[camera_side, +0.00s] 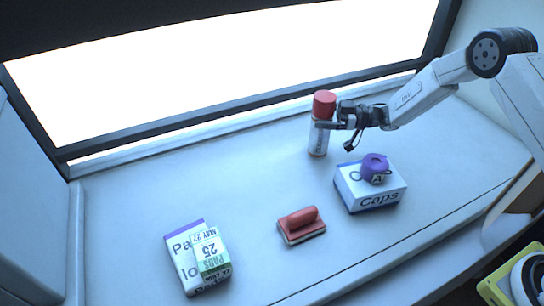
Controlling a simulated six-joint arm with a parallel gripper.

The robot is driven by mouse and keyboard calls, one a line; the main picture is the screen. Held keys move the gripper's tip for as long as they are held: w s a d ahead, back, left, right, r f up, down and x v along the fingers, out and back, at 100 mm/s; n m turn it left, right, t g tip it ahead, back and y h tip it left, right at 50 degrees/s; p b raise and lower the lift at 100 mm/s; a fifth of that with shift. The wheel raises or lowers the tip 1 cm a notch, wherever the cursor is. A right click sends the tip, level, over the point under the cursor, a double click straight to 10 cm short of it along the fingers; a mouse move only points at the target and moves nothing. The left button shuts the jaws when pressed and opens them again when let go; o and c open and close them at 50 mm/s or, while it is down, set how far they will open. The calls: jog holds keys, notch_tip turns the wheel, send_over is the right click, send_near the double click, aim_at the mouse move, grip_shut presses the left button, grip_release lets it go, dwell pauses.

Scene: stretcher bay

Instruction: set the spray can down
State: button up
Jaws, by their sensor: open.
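The spray can (318,140), white with a red cap, stands upright towards the back of the light worktop, near the window ledge. My gripper (328,120) is at the can's upper part, reaching in from the right, and its jaws are open. The jaws lie around or beside the can; I cannot tell which. One finger shows across the can's front, just below the cap. The can's base appears to be on the worktop.
A white box marked Caps (370,197) with a purple roll (374,167) on top stands below my gripper, to the right. A red-handled block (302,225) lies at front centre. A white and purple box (187,262) and a green-and-white carton (211,253) are front left. The left-centre worktop is clear.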

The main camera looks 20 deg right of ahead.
jog(key=shift+r, duration=0.1)
jog(key=shift+d, duration=0.15)
jog(key=v, duration=1.1)
jog(key=shift+s+d, duration=0.25)
jog(key=shift+d, duration=0.05)
jog(key=w+r+m+t+h, duration=0.4)
jog(key=m+h, duration=0.1)
jog(key=h, duration=0.4)
jog(key=s+a+m+g+h, duration=0.1)
jog(key=s+m+g+h, duration=0.2)
jog(key=s, duration=1)
jog(key=s+a+m+g+h, duration=0.1)
jog(key=s+m+g+h, duration=0.3)
jog(key=s, duration=1)
jog(key=g, duration=0.2)
jog(key=shift+s+a+f+m+g, duration=0.2)
jog(key=shift+a+f+m+g, duration=0.05)
jog(key=shift+a+m+g, duration=0.1)
